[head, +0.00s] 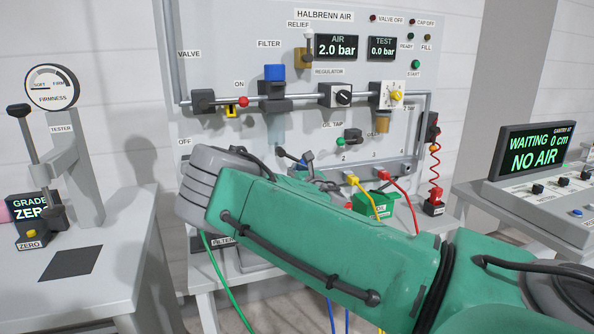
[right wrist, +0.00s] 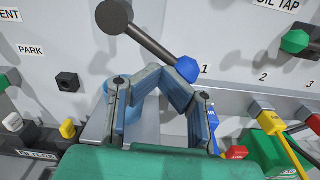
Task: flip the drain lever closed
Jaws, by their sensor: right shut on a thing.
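The drain lever (right wrist: 150,40) shows in the right wrist view as a dark bar with a round dark knob at its upper left end and a blue hexagonal hub at its lower right, beside the number 1. It slants up to the left. In the head view the lever (head: 291,157) is small, just above my green arm. My right gripper (right wrist: 167,76) has its fingertips drawn together at the bar, close to the blue hub, and is shut on the lever. In the head view my own arm hides most of this gripper. My left gripper is not in view.
The oil tap (head: 348,138) and yellow (head: 353,181) and red (head: 383,173) hose plugs lie right of the lever. A green oil box (head: 378,207) stands below them. A tester table (head: 120,250) is at left, a console (head: 545,185) at right.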

